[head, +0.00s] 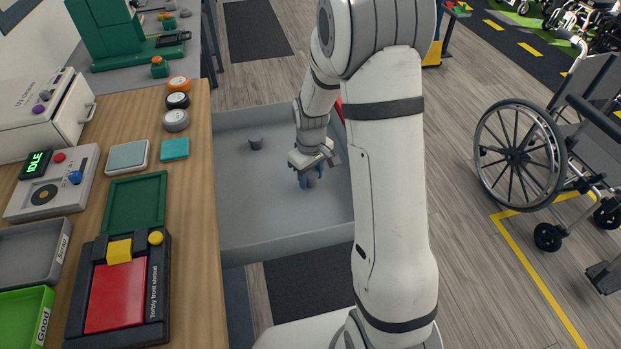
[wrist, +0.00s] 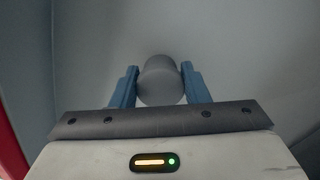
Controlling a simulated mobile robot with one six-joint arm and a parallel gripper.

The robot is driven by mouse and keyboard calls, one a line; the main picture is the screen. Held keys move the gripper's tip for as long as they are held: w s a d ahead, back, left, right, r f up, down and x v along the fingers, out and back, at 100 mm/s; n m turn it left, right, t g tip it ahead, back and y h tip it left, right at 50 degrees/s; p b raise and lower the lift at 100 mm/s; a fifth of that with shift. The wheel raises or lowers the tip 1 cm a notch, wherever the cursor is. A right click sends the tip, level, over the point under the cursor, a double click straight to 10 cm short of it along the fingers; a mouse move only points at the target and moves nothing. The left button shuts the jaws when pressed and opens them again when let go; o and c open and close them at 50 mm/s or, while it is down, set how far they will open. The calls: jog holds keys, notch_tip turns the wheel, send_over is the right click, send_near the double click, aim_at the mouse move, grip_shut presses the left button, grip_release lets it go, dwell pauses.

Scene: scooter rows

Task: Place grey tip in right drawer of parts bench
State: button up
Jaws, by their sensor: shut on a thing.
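My gripper (head: 311,180) is over the open grey drawer (head: 235,208) of the parts bench, with its blue fingers pointing down. In the wrist view the blue fingers (wrist: 158,85) are shut on a grey tip (wrist: 159,78), a short rounded cylinder. In the head view the held tip is hidden by the fingers. I cannot tell whether it touches the drawer floor. Another small grey tip (head: 256,143) stands in the drawer, to the left of my gripper.
The wooden bench top (head: 190,215) at left holds a green tray (head: 136,203), a red pad (head: 117,295), a control box (head: 55,182) and several round pieces. A wheelchair (head: 520,155) stands at right. The drawer floor is mostly clear.

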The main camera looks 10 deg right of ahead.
aim_at(311, 174)
jog(key=shift+f, duration=0.95)
jog(key=o, duration=1)
jog(key=shift+c, duration=0.2)
notch_tip(311, 174, up, 12)
jog(key=shift+r+p, duration=0.1)
jog(key=shift+p, duration=0.25)
jog(key=s+r+m+t, duration=0.1)
jog(key=s+r, duration=0.3)
jog(key=s, duration=0.6)
jog(key=s+r+m+t, duration=0.1)
jog(key=s+r+m, duration=0.3)
jog(key=s, duration=0.6)
jog(key=shift+s+r, duration=0.4)
jog(key=shift+r, duration=0.3)
